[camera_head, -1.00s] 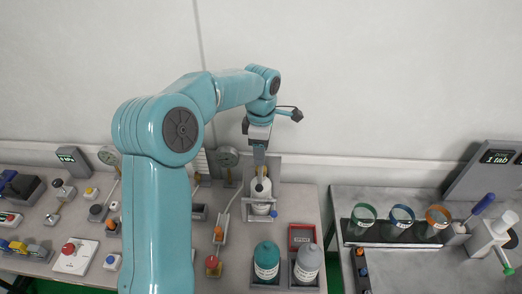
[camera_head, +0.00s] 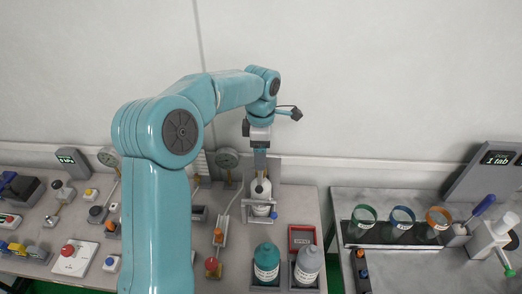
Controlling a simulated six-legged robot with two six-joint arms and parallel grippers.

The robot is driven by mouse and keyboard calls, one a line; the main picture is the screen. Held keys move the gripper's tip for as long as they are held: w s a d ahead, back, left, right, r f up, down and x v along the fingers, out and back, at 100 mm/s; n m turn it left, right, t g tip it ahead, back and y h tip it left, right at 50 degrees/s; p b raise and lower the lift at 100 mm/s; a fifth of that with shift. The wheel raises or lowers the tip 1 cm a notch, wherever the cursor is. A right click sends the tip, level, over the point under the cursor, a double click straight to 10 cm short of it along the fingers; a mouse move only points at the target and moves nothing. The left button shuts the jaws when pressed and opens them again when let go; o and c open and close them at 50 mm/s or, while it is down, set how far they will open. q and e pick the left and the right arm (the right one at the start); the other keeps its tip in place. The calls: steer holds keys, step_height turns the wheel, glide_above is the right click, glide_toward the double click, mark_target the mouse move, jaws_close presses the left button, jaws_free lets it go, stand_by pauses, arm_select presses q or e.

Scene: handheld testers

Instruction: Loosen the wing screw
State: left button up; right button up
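One of my arms rises from the lower left, and I take it as the left one. Its gripper (camera_head: 260,170) points down at the top of a white bottle (camera_head: 260,190). The bottle stands upright in a grey holder against a grey back plate. The fingertips overlap the bottle top in the picture, and I cannot tell whether they grip anything. A small blue knob (camera_head: 273,214) shows at the holder's lower right; I cannot tell whether it is the wing screw. No wing shape is clear at this size. My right gripper is not in view.
A teal bottle (camera_head: 266,262) and a grey bottle (camera_head: 307,266) stand in front, near a red-framed tray (camera_head: 301,236). Gauges (camera_head: 227,158), switches and a red button (camera_head: 68,250) crowd the left bench. A separate right bench holds colored-rim cups (camera_head: 401,218). A gap divides the benches.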

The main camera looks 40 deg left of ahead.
arm_select(q)
steer(key=shift+r, duration=0.45)
step_height(320, 180, up, 16)
steer(key=p, duration=0.1)
steer(key=shift+f+p, duration=0.25)
steer(key=shift+p, duration=0.15)
steer(key=shift+s+f, duration=0.1)
